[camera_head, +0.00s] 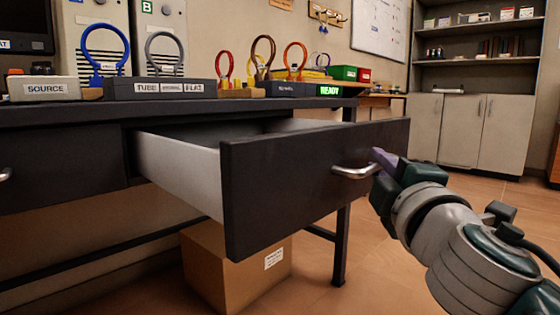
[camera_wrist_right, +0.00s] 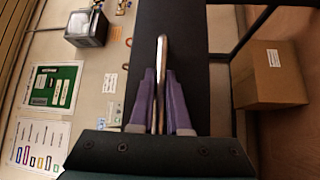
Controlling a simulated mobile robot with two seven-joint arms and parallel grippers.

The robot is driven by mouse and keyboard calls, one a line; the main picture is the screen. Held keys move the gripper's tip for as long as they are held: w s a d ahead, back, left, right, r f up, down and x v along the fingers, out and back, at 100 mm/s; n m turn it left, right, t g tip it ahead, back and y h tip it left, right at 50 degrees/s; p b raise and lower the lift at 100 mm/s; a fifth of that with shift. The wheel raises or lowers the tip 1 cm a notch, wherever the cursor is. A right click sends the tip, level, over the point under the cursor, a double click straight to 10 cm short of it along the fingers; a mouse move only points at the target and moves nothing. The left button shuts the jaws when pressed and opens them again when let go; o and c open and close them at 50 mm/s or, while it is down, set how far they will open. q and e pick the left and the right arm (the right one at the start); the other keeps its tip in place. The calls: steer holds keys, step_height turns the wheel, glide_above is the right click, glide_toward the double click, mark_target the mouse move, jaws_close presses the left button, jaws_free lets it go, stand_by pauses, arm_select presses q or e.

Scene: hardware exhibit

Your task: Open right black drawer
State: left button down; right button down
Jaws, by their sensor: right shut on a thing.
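The right black drawer (camera_head: 290,180) is pulled well out from under the black desk, with its pale grey side wall (camera_head: 183,172) showing. Its silver handle (camera_head: 354,172) is on the front panel. My right gripper (camera_head: 382,162) is at the right end of this handle. In the right wrist view, the purple fingers of the gripper (camera_wrist_right: 160,100) lie on both sides of the handle (camera_wrist_right: 162,65), shut on it. The drawer front (camera_wrist_right: 191,60) shows as a dark band behind them. My left gripper is not in view.
The desk top (camera_head: 60,113) holds a SOURCE block (camera_head: 44,88), a TUBE/FLAT block (camera_head: 160,88) and several coloured rings. A cardboard box (camera_head: 235,268) stands on the floor below the drawer. A desk leg (camera_head: 341,245) is behind it. Floor at right is open.

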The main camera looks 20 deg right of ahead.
steer(key=c, duration=0.9)
jaws_free()
steer(key=v, duration=1)
